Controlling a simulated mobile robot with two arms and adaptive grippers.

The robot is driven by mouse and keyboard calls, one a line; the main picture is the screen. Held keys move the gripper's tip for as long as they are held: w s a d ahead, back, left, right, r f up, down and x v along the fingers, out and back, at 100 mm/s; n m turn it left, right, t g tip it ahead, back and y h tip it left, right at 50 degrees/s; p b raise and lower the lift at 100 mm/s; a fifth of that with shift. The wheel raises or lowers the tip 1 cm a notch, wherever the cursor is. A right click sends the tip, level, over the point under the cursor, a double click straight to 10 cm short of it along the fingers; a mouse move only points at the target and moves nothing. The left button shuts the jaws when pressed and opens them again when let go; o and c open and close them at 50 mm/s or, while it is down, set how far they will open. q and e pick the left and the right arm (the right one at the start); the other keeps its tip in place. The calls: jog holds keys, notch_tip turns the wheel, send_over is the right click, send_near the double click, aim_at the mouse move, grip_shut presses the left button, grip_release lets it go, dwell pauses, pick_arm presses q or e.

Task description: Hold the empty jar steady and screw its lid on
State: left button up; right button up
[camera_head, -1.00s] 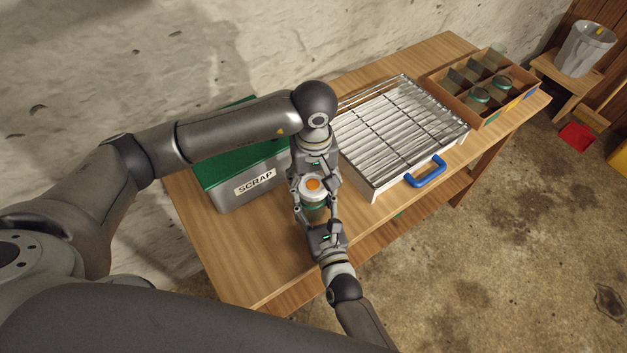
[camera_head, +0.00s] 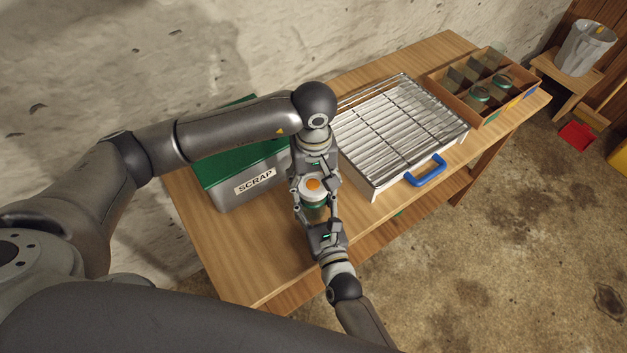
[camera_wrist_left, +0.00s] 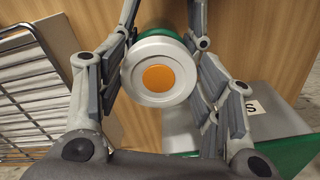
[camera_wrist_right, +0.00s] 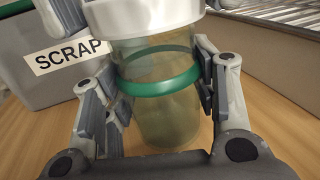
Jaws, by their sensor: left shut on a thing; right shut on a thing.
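The glass jar (camera_wrist_right: 168,120), with a green band around it, stands upright on the table and looks empty. The white lid (camera_wrist_left: 160,72) with an orange centre sits on the jar's mouth; in the head view the lid (camera_head: 313,186) faces up. My left gripper (camera_head: 316,184) comes from behind and is shut on the lid. My right gripper (camera_head: 321,224) comes from the front, below it, and is shut on the jar near the green band. How far the lid's thread is engaged cannot be seen.
A grey SCRAP box (camera_head: 250,187) with a green top stands close on the left. A wire rack tray (camera_head: 371,185) with a blue handle is close on the right. A divided crate (camera_head: 437,88) with jars is at the far right. The table front (camera_head: 255,265) is clear.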

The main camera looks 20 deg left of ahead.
pick_arm(q)
jog(key=shift+f, duration=0.7)
dwell(0.7)
jog(key=shift+o, duration=0.5)
jog(key=c, duration=0.4)
jog(key=m, duration=0.4)
jog(key=shift+a+m, duration=0.15)
jog(key=shift+m, duration=0.15)
jog(key=shift+c, duration=0.3)
jog(key=m, duration=0.4)
jog(key=shift+a, duration=0.1)
jog(key=shift+m, duration=0.3)
